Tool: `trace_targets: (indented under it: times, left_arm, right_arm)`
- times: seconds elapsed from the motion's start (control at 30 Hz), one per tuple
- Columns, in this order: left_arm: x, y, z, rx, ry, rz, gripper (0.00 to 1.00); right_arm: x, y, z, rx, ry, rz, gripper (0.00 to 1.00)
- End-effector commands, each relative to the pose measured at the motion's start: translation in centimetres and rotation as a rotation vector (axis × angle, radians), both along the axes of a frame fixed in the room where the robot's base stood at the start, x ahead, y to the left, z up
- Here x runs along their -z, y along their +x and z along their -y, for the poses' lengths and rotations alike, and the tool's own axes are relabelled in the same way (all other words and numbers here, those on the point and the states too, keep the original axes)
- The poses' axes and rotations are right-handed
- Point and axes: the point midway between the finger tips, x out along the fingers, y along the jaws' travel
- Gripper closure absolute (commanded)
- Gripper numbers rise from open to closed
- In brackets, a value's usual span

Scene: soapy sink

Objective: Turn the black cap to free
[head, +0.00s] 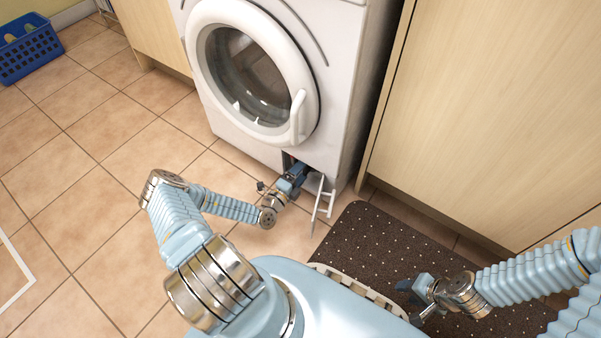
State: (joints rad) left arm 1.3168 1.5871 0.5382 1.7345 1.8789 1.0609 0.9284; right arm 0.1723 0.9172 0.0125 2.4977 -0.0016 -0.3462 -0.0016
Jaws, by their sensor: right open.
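The white washing machine (345,75) stands at the top centre with its round door (250,70) shut. At its bottom right is a small dark opening (287,160). A white flap (321,197) hangs open beside it. My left gripper (292,177) is at this opening, with its front end at or inside it. I cannot see its fingertips clearly, nor whether they are apart or closed on something. The black cap cannot be made out; the gripper and the dark recess hide that area. My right gripper (410,298) is open over the dark mat, far from the machine.
A dark dotted mat (375,235) lies on the tiled floor (110,170) right of centre. A wooden cabinet (480,110) stands right of the machine, another (150,35) to its left. A blue basket (30,50) is at the far left. The floor at left is mostly clear.

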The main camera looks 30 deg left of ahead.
Motion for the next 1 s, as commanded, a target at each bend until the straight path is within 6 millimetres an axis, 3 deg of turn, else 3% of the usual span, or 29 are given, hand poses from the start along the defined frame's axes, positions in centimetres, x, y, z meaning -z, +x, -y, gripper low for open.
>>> trace_targets:
  times: [0.27, 0.7, 1.0]
  left_arm:
    - [-0.1, -1.2, -0.1, 0.0, 0.0, -0.001, 0.26]
    - [-0.1, -11.1, -0.9, -0.001, 0.0, -0.002, 0.26]
    - [0.0, -13.8, -1.1, 0.0, 0.0, 0.0, 0.26]
  right_arm:
    - [-0.3, 0.0, 0.0, 0.0, 0.0, -0.001, 0.57]
    - [-1.6, -0.1, 0.0, -0.002, 0.001, -0.003, 0.57]
    - [-1.8, -0.1, 0.0, -0.002, 0.001, -0.003, 0.57]
